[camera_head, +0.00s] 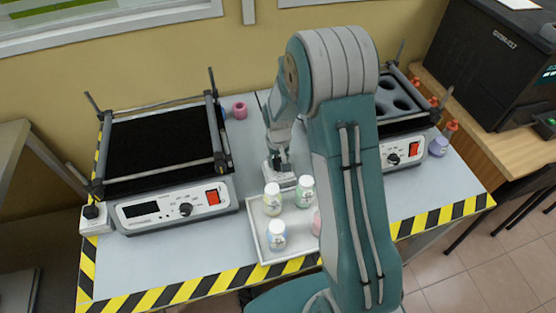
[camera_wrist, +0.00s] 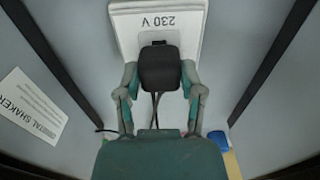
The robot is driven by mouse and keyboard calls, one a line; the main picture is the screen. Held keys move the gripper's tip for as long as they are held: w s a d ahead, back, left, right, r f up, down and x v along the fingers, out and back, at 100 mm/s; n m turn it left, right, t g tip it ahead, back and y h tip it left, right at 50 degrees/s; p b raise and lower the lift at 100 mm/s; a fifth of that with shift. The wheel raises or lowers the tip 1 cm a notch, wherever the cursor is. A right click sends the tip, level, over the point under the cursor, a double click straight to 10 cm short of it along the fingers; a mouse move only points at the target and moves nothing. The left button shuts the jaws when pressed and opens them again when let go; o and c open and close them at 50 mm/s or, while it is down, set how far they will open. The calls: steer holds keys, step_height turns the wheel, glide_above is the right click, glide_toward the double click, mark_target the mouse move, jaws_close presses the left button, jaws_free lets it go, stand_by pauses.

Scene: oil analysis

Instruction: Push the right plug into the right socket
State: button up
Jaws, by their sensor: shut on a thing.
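My gripper (camera_wrist: 160,82) is shut on a black plug (camera_wrist: 159,67), with one finger on each side. A black cable (camera_wrist: 156,103) runs from the plug. The plug is in front of a white socket plate (camera_wrist: 128,25) marked 230 V, upside down in the wrist view. The plug covers part of the plate's grey socket area (camera_wrist: 160,43); I cannot tell how far in it is, if at all. In the head view my gripper (camera_head: 279,164) is low between the two devices, behind the tray; the plug is too small to make out there.
A white tray (camera_head: 254,228) with several lidded bottles (camera_head: 277,233) stands just in front of my gripper. A shaker (camera_head: 165,150) stands left, with a white box (camera_head: 95,220) beside it. Another device (camera_head: 405,152) stands right, partly behind my arm. Striped tape marks the table edge.

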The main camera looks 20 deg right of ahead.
mark_target(278, 160)
steer(key=shift+f, duration=0.5)
stand_by(0.8)
steer(key=o, duration=1.1)
steer(key=shift+o, duration=0.2)
step_height(278, 160, up, 11)
steer(key=shift+w+f, duration=0.1)
steer(key=shift+r, duration=0.55)
